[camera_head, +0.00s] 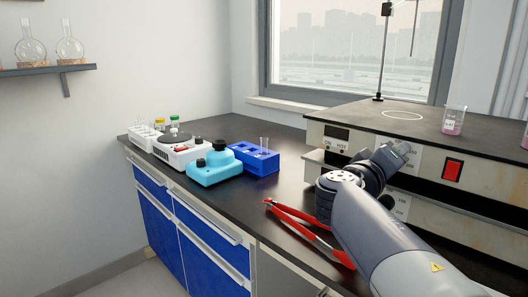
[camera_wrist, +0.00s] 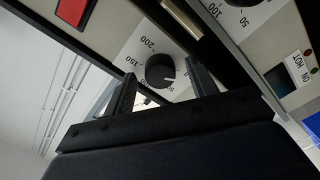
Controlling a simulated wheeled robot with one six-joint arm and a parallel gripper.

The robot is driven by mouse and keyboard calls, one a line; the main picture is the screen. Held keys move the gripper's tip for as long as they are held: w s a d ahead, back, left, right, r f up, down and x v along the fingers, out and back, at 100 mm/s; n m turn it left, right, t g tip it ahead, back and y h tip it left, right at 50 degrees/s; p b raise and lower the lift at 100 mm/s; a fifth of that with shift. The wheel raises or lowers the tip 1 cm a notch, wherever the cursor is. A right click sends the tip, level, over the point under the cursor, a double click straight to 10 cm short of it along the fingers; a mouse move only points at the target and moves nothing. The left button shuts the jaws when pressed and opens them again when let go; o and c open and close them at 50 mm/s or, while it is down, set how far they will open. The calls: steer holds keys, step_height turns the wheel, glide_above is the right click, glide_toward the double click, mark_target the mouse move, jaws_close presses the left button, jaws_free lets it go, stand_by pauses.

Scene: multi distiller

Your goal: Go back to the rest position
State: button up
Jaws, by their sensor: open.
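My gripper (camera_head: 402,152) is in front of the heating apparatus (camera_head: 330,140) on the right of the bench. In the wrist view the two dark fingers of my gripper (camera_wrist: 163,88) stand apart with nothing held. A black dial knob (camera_wrist: 160,71) on a white numbered scale shows between and beyond the fingertips. I cannot tell whether the fingers touch the panel. In the head view my arm hides part of the front panel.
Red tongs (camera_head: 285,213) lie on the bench under my arm. A blue rack (camera_head: 258,160), a cyan device (camera_head: 214,165) and a white device (camera_head: 178,150) stand to the left. A beaker (camera_head: 453,120) stands on the apparatus, by a ring stand (camera_head: 382,60).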

steer(key=m+p, duration=0.1)
steer(key=m, duration=0.4)
stand_by(0.4)
steer(key=shift+f, duration=0.15)
